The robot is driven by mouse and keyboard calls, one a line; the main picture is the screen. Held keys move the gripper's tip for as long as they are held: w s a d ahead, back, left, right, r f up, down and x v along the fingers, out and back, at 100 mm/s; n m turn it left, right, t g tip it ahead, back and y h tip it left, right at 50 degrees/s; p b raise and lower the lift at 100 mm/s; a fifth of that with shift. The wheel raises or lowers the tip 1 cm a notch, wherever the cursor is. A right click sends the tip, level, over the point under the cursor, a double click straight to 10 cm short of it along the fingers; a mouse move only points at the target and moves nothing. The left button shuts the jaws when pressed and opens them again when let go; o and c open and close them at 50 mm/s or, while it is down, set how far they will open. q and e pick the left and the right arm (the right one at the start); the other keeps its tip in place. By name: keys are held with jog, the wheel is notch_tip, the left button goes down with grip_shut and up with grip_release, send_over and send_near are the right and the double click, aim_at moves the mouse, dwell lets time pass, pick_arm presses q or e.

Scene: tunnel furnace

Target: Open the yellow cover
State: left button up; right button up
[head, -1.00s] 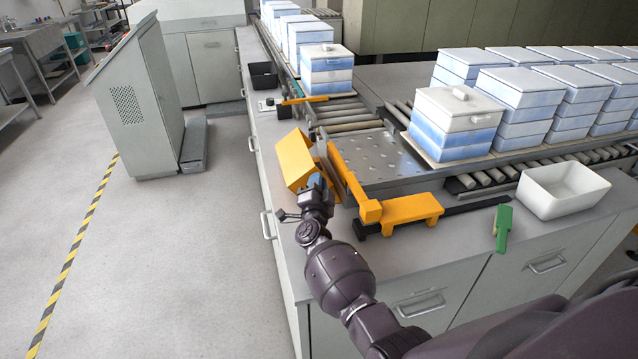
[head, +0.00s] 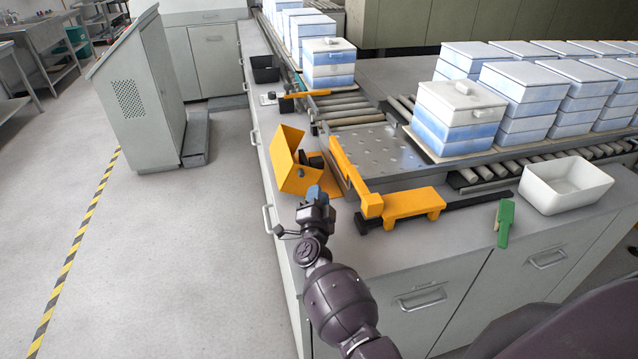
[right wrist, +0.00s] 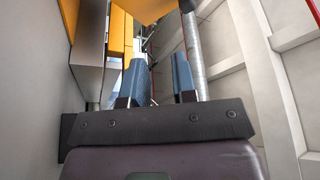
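The yellow cover (head: 289,160) stands tilted up to the left on the bench, apart from its yellow base (head: 322,184). Dark parts (head: 312,161) show in the gap between them. My right gripper (head: 314,192) is just in front of the cover, near its lower edge. In the right wrist view, its two blue fingers (right wrist: 161,75) stand apart with nothing between them, and a yellow surface (right wrist: 150,8) is beyond the tips. I cannot tell whether a finger touches the cover. My left gripper is not in view.
A yellow bar and block (head: 412,204) lie right of the gripper beside a metal plate (head: 375,150). A green tool (head: 504,222) and a white bin (head: 566,184) are farther right. Stacked blue-white boxes (head: 458,118) stand behind. A black tray (head: 264,70) is at the back.

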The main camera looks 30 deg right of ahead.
jog(key=shift+v, duration=2.2)
